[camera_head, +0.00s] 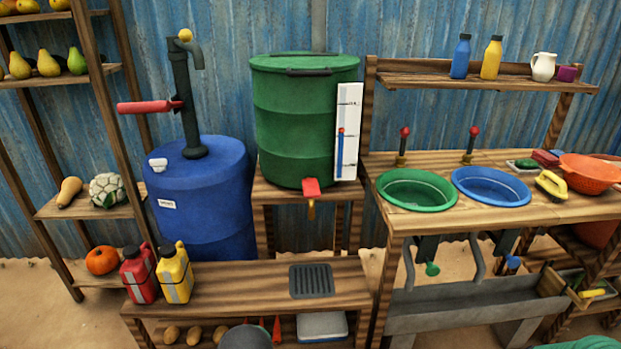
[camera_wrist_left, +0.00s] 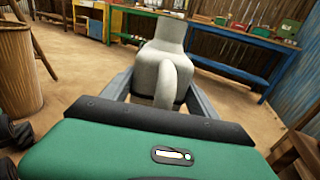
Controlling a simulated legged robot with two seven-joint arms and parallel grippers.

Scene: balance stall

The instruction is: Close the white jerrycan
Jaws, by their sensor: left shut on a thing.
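A pale white vessel with a loop handle and a narrower neck, which I take for the white jerrycan (camera_wrist_left: 172,58), is in the left wrist view. My left gripper (camera_wrist_left: 165,88) is shut on its handle, one grey finger on each side. The vessel's mouth is turned away, so I cannot tell whether a cap is on it. In the head view neither gripper shows and I cannot make out the white jerrycan. A small white cap-like piece (camera_head: 157,164) lies on top of the blue barrel (camera_head: 205,215).
A green drum (camera_head: 295,120) stands behind. The bench's middle is clear.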

